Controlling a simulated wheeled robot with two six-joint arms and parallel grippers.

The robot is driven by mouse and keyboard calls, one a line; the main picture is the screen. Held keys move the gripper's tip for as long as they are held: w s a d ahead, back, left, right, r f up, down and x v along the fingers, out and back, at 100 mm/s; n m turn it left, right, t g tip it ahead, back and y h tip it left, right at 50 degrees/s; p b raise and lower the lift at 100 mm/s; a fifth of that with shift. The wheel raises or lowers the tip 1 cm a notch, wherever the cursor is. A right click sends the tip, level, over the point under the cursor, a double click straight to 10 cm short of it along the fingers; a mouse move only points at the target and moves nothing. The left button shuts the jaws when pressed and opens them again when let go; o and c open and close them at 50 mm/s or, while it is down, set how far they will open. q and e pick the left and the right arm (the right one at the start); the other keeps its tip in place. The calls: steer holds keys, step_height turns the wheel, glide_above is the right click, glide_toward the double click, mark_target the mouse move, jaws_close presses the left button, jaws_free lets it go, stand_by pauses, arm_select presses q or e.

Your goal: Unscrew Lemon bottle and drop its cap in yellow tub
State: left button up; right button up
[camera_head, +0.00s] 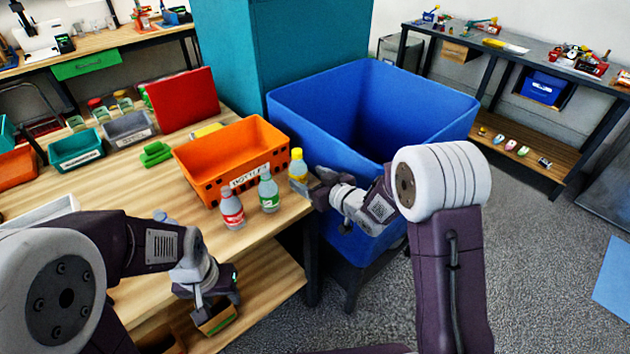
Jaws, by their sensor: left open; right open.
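A bottle with a yellow cap and yellowish contents, which looks like the Lemon bottle (298,164), stands upright near the table's right edge, beside the orange crate. My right gripper (312,188) is open at its lower right side; I cannot tell whether the fingers touch it. Its cap is on. My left gripper (214,318) is open, pointing down in front of the table's front edge, well away from the bottles. A small yellow thing (206,131) shows behind the orange crate, mostly hidden; I cannot tell whether it is the yellow tub.
A red-labelled bottle (232,209) and a green-labelled bottle (268,191) stand left of the yellow-capped one. The orange crate (218,168) with a bottle sign is behind them. A big blue bin (440,128) stands to the right. A green piece (155,153) and grey tub (128,130) lie left.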

steer(key=v, duration=0.3)
steer(key=shift+s+b, duration=0.15)
steer(key=shift+b, duration=0.25)
